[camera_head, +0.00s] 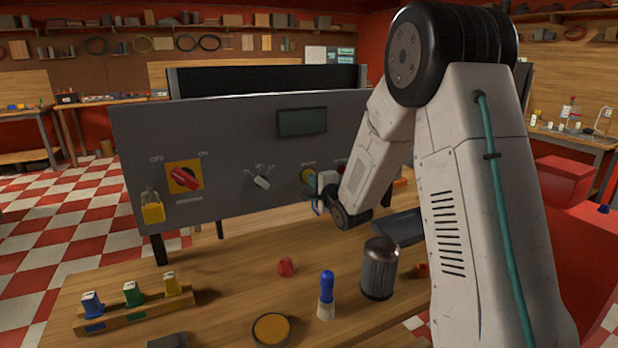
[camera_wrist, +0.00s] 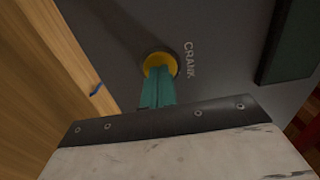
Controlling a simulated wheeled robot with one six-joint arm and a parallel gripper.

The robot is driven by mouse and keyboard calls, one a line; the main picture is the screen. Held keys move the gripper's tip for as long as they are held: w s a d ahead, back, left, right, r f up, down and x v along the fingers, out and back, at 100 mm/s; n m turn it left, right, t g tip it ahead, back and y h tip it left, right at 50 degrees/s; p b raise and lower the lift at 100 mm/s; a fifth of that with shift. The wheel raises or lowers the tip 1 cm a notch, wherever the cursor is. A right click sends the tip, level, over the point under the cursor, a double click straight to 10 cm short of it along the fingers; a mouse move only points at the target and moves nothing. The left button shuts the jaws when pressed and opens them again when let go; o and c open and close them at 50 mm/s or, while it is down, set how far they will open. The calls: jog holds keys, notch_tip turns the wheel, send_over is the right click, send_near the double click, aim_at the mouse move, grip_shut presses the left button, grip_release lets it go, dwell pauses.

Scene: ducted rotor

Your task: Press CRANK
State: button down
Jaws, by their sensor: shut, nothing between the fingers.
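The CRANK button is a round yellow cap (camera_wrist: 160,62) with a dark rim on the grey panel. The label CRANK stands beside it in the wrist view. It also shows in the head view as a small yellow spot (camera_head: 306,174), partly hidden by my gripper (camera_head: 311,183). My gripper's teal fingers (camera_wrist: 159,74) are shut together and empty. In the wrist view their tips overlap the lower middle of the yellow cap. I cannot tell whether they touch it or whether the cap is pushed in.
The grey panel (camera_head: 230,130) also carries a red rotary switch (camera_head: 184,178), a yellow padlock (camera_head: 152,208), a small selector knob (camera_head: 261,182) and a dark display (camera_head: 302,122). On the bench stand a dark cylinder (camera_head: 379,268), a blue-handled tool (camera_head: 327,290) and a red knob (camera_head: 286,267).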

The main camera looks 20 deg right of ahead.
jog(key=s, duration=0.7)
dwell(0.5)
dwell(0.6)
jog(key=s+a+r+n+g, duration=0.1)
jog(key=s+a+n+g, duration=0.3)
jog(key=s, duration=1)
jog(key=s+a+r+n+g, duration=0.2)
jog(key=s+a+n+g, duration=0.2)
jog(key=s, duration=0.9)
jog(key=s+a+r+n+g, duration=0.2)
jog(key=s+n+g, duration=0.6)
jog(key=s, duration=0.6)
jog(key=shift+s+a+n+g, duration=0.35)
jog(key=shift+a+n+g, duration=0.05)
jog(key=shift+a+n, duration=0.55)
